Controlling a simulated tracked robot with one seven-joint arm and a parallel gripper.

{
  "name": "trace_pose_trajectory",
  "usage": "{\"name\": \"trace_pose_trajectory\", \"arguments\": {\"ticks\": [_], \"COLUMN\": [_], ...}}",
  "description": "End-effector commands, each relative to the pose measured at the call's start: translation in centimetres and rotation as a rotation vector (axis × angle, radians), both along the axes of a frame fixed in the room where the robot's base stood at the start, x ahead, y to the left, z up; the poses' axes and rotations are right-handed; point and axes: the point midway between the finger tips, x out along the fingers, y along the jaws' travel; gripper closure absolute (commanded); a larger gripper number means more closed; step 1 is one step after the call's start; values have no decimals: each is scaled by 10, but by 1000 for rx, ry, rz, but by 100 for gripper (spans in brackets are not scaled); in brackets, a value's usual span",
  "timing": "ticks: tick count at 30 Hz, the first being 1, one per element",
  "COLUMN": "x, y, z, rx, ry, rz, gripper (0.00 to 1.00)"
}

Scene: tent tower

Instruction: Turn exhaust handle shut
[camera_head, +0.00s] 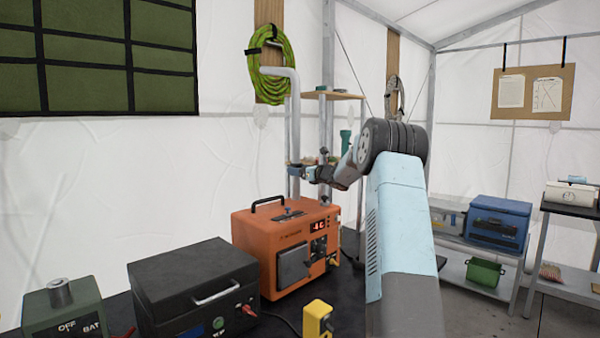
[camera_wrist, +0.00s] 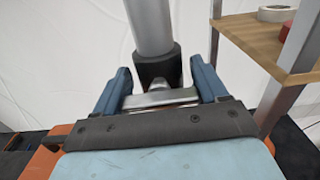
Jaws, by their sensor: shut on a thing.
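The grey exhaust pipe (camera_head: 294,125) rises behind the orange heater-like box (camera_head: 285,245) and bends left at its top. It also shows in the wrist view (camera_wrist: 150,25), ending in a dark collar (camera_wrist: 158,66). My gripper (camera_head: 310,173) reaches the lower pipe from the right. In the wrist view its two blue fingers (camera_wrist: 160,85) stand on either side of a bright metal piece below the collar, which looks like the exhaust handle (camera_wrist: 152,98). The gripper is shut on it. The handle's far side and its exact angle are partly hidden.
A black case (camera_head: 195,285), a green battery box (camera_head: 65,310) and a yellow device (camera_head: 318,318) stand on the dark table. A wooden shelf (camera_wrist: 260,45) is close on the right of the pipe. Blue and green boxes sit on racks farther right.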

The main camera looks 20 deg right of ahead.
Motion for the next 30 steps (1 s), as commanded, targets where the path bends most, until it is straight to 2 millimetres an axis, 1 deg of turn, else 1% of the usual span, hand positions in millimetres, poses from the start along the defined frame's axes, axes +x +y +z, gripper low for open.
{"name": "trace_pose_trajectory", "arguments": {"ticks": [1, 2, 9, 17, 20, 23, 26, 30], "x": [0, 0, 0, -1, -6, -17, -33, -60], "y": [-1, -1, -1, -1, -3, -7, -13, -23], "z": [0, 0, 0, 0, 0, 1, 0, 0], "rx": [-2, -2, -1, 0, 0, 0, -1, 0], "ry": [0, 0, 0, 0, 0, 1, 1, 1], "rz": [-1, -1, -1, 0, 0, -1, -2, -2], "gripper": [58, 26, 3, 2, 2, 2, 2, 2]}}
